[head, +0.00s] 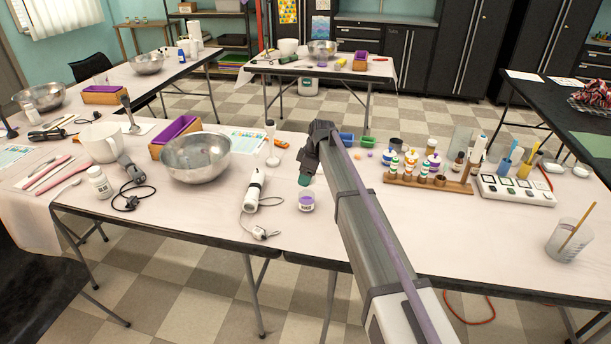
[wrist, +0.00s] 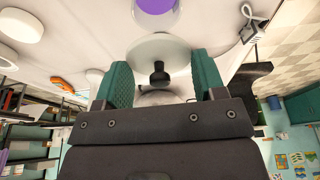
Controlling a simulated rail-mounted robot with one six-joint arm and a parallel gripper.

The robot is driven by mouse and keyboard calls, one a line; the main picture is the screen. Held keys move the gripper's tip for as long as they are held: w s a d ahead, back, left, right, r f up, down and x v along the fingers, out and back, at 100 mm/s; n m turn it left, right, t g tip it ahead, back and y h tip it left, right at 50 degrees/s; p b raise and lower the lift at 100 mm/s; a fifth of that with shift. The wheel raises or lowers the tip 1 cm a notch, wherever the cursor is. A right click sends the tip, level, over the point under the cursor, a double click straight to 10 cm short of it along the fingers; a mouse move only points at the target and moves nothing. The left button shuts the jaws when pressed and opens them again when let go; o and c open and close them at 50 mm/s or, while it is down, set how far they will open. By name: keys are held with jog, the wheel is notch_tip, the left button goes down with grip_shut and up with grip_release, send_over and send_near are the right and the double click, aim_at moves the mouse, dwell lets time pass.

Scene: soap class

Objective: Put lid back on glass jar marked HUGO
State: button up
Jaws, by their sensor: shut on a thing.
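A small glass jar with purple contents and a pale label (head: 306,202) stands on the near table, close to its front edge. No name can be read on it. Its purple top also shows at the upper edge of the wrist view (wrist: 155,5). My gripper (head: 304,181) points down just above the jar in the head view. In the wrist view its teal fingers (wrist: 162,72) are shut on a pale round lid (wrist: 152,47) with a black knob. The lid appears beside the open jar, apart from it. The lid is hidden in the head view.
A white hand blender (head: 255,190) lies left of the jar, with a steel bowl (head: 195,160) farther left. A wooden bottle rack (head: 428,182) stands to the right beyond my arm. The tabletop right around the jar is clear.

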jog(key=shift+f+b, duration=2.35)
jog(key=shift+f, duration=0.35)
jog(key=shift+f, duration=0.15)
jog(key=o, duration=1.1)
notch_tip(320, 180, up, 7)
jog(key=p, duration=0.7)
jog(key=shift+c, duration=0.2)
